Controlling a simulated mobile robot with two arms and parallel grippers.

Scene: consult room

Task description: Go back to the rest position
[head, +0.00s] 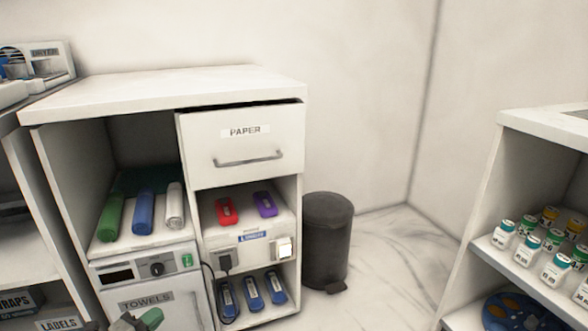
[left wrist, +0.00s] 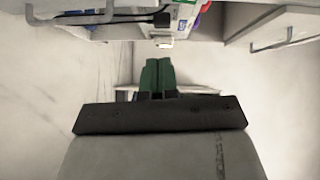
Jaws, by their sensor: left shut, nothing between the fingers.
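My left gripper (head: 138,320) shows at the bottom edge of the head view, in front of the towel warmer marked TOWELS (head: 160,306). Only its green-tipped end shows; the rest is cut off. In the left wrist view its green fingers (left wrist: 158,75) are together with nothing between them. My right gripper is in neither view.
A white cabinet (head: 180,88) stands ahead, its PAPER drawer (head: 242,145) looking slightly ajar. Its shelves hold rolled towels (head: 142,212) and small devices (head: 265,204). A dark bin (head: 327,240) stands right of it. A bottle shelf (head: 520,269) is at right; open floor (head: 385,265) lies between.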

